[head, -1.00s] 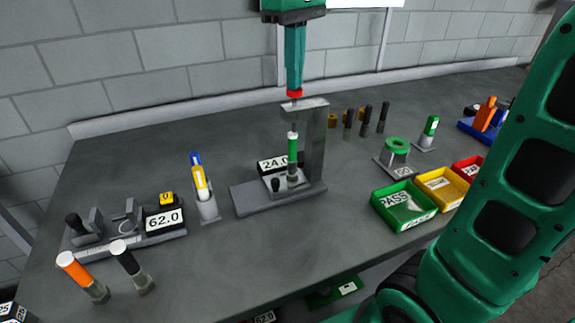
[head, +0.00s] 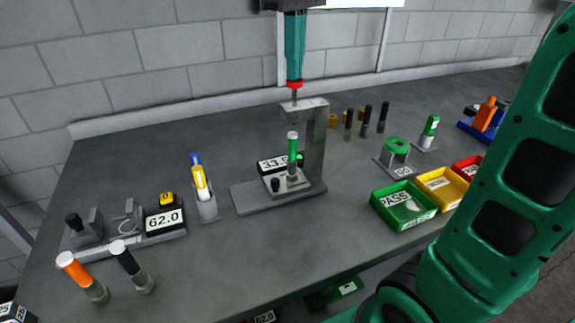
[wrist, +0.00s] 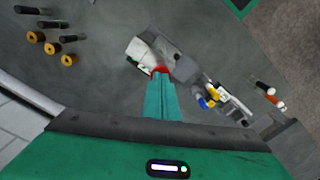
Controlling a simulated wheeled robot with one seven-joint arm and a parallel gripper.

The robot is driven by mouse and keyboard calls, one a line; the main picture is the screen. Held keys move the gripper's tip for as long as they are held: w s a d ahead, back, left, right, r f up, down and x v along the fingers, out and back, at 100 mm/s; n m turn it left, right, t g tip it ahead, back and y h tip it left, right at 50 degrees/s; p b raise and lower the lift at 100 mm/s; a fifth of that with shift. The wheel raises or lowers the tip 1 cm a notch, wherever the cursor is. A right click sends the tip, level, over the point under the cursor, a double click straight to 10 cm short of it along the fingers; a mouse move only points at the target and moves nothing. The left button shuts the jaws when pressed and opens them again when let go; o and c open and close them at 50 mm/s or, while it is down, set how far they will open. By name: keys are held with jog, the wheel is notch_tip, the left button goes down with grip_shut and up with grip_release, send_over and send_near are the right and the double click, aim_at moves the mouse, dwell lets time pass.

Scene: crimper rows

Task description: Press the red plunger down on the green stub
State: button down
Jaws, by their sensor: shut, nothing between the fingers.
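The red plunger (head: 295,84) is a small red cap on a thin rod at the top of the grey press frame (head: 317,140). The green stub (head: 293,150) stands upright on the press base below the rod, with a pale top. My gripper (head: 295,78) points straight down, its teal fingers shut and empty, with the tips at the red cap. In the wrist view the fingertips (wrist: 161,72) also meet the red cap, which they partly hide. A display (head: 272,164) behind the stub seems to read 33-something, its last digit hidden. A green light shows beside the stub.
Green, yellow and red trays (head: 403,205) stand to the right. A fixture reading 62.0 (head: 164,219) and a holder with yellow and blue tools (head: 203,195) are to the left. Orange and black handled pieces (head: 80,272) stand at the front left. Several black pins (head: 366,120) stand behind.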

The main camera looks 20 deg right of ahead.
jog(key=shift+r, duration=3.2)
jog(key=s+d+f+m, duration=0.4)
jog(key=s+f, duration=0.3)
jog(key=f, duration=0.3)
jog(key=s+d+f+m, duration=0.4)
jog(key=s+d+f, duration=0.3)
jog(key=s+f, duration=0.1)
jog(key=s+d+f+m, duration=0.4)
jog(key=s+f, duration=0.4)
jog(key=f, duration=0.3)
jog(key=shift+s+d+f, duration=0.15)
jog(key=shift+d+f, duration=0.05)
jog(key=shift+d, duration=0.25)
jog(key=shift+s+d+f, duration=0.1)
jog(key=shift+d+f, duration=0.05)
jog(key=shift+d, duration=0.25)
jog(key=shift+w+f, duration=0.3)
jog(key=shift+w, duration=0.5)
jog(key=shift+s+r, duration=0.1)
jog(key=shift+s, duration=0.05)
